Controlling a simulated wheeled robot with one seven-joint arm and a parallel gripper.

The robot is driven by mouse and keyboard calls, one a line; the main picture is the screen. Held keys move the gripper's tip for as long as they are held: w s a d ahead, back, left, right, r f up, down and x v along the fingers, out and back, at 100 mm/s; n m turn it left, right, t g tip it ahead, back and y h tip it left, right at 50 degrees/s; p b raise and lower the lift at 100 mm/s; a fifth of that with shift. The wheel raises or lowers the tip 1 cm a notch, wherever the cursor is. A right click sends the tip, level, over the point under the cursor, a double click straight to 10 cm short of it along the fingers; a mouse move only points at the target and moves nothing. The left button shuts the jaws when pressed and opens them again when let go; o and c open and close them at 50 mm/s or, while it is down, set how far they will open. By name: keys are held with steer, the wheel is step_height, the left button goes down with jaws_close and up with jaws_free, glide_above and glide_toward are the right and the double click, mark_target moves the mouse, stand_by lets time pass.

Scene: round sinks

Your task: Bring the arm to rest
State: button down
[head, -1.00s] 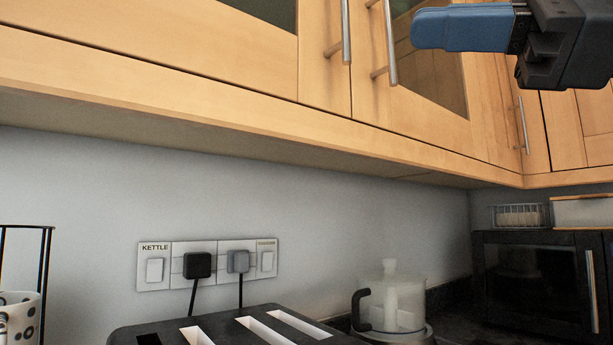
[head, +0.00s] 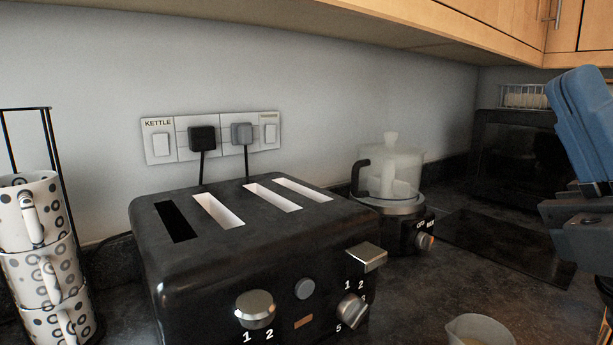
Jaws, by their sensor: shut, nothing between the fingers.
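My gripper (head: 572,80) is at the right edge of the head view, with its blue fingers together, pointing up and tilted slightly left. Nothing shows between the fingers. It appears in front of the dark microwave at the back right and hides part of it. The rest of my arm is mostly out of the picture on the right.
A black toaster (head: 250,215) stands on the dark counter, front left. Stacked patterned mugs (head: 42,262) are at the far left. A food processor (head: 390,195), a microwave (head: 517,150) and a small cup (head: 478,331) are to the right. Wall cabinets (head: 480,25) hang above.

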steer(key=s+d+f+m+t+h+p, duration=0.1)
steer(key=s+f+m+t+h, duration=0.25)
steer(key=f+m+h, duration=1.05)
steer(key=s+d+f+m+t+h+p, duration=0.1)
steer(key=s+f+m+t+h, duration=0.3)
steer(key=f+m+h, duration=0.9)
steer(key=s+f+m+g+y+p, duration=0.1)
steer(key=s+f+m+g, duration=0.2)
steer(key=s, duration=0.6)
steer(key=s+f+m+g+y+p, duration=0.1)
steer(key=s+f+m+g, duration=0.3)
steer(key=s, duration=0.6)
steer(key=d+m+g, duration=0.1)
steer(key=m+g, duration=0.1)
steer(key=m, duration=0.1)
steer(key=shift+f+g+y, duration=0.25)
steer(key=shift+g+y, duration=0.05)
steer(key=shift+g, duration=0.05)
